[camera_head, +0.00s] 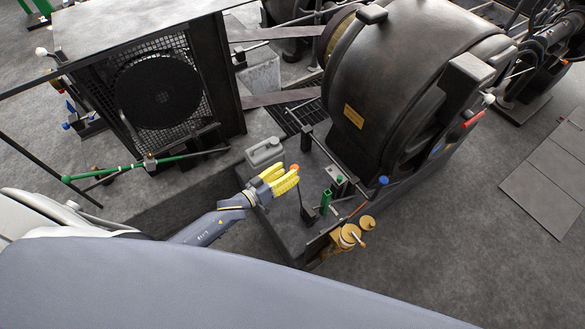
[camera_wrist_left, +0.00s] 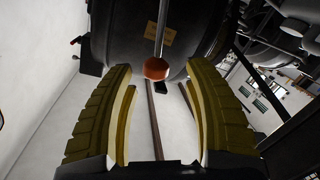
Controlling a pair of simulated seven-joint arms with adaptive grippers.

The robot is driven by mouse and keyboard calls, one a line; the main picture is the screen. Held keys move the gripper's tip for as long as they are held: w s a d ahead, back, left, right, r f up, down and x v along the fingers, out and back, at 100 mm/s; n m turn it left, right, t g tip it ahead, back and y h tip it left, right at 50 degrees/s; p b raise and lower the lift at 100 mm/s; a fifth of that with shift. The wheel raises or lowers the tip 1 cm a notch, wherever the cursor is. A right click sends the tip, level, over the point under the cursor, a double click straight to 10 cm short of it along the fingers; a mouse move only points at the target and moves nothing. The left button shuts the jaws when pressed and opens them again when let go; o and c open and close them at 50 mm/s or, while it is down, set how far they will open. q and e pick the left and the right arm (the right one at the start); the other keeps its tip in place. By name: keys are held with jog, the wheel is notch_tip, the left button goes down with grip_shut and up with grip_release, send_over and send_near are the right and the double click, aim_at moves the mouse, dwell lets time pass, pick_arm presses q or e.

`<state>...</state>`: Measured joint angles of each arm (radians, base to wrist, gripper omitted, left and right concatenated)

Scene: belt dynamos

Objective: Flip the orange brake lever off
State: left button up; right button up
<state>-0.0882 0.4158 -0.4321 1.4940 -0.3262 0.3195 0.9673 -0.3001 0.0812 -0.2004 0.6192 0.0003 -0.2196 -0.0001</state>
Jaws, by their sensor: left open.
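The orange brake lever is a thin rod topped by an orange knob (camera_head: 295,167), rising from the dark machine base. In the left wrist view the orange knob (camera_wrist_left: 156,69) lies between the two yellow fingertips, with clear space on both sides. My left gripper (camera_head: 288,174) is open, with its ribbed yellow fingers beside the knob in the head view. No contact with the knob shows. The lower part of the rod stands right of the fingers in the head view. My right gripper is not in view.
The large dark dynamo housing (camera_head: 395,70) stands just behind the lever. A green part (camera_head: 326,201) and brass handwheels (camera_head: 349,236) sit to the right. A green-tipped bar (camera_head: 130,168) is at left. Open floor (camera_head: 450,240) lies at right.

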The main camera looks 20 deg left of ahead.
pick_arm(q)
jog(key=v, duration=0.8)
jog(key=shift+s+a, duration=0.2)
jog(key=shift+s, duration=0.15)
jog(key=shift+r, duration=0.1)
jog(key=s+a+f+m+g+y, duration=0.1)
jog(key=s+a+f+g+y, duration=0.2)
jog(key=f, duration=0.6)
jog(key=s+a+f+m+g+y, duration=0.1)
jog(key=s+a+f+m+y, duration=0.1)
jog(key=s+a+f, duration=0.5)
jog(key=s+a+f+m+g+y, duration=0.1)
jog(key=s+a+f+g+y, duration=0.15)
jog(key=f, duration=0.85)
jog(key=s+f+g+y, duration=0.2)
jog(key=s+f+g, duration=0.2)
jog(key=s+f, duration=1.05)
jog(key=s+d+f+g, duration=0.1)
jog(key=s+d, duration=0.4)
jog(key=s, duration=0.2)
jog(key=s+d+g, duration=0.1)
jog(key=s+d, duration=0.3)
jog(key=s, duration=0.3)
jog(key=shift+d+f+n+g+h, duration=0.35)
jog(key=shift+f+n, duration=0.05)
